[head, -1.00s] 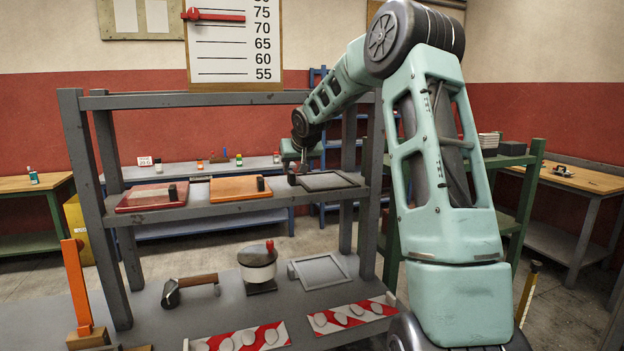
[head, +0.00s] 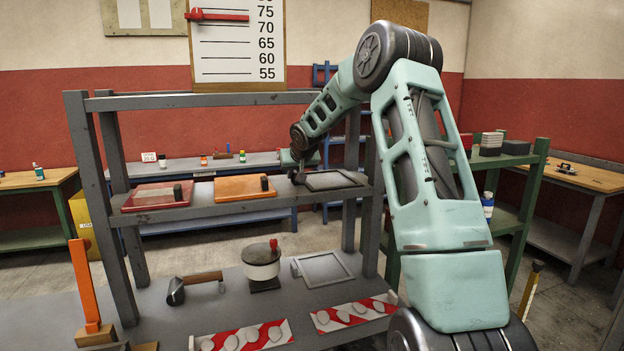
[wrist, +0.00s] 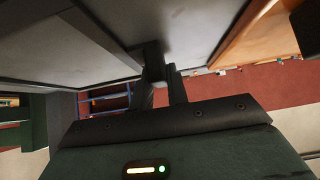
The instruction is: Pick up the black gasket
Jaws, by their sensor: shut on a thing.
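My gripper (wrist: 163,88) is shut on a small dark block at the front left corner of a grey flat panel (head: 330,181) on the upper shelf. The dark block (wrist: 152,58) shows between the fingers in the wrist view, with the grey panel (wrist: 50,50) spreading to the left. In the head view my gripper (head: 298,178) is small and partly merges with the block.
A red panel (head: 155,195) and an orange panel (head: 235,188), each with a dark block, lie left of the grey one. Below are a hammer-like tool (head: 195,287), a white pot (head: 262,258) and a grey frame (head: 323,269). Shelf posts stand close to my arm.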

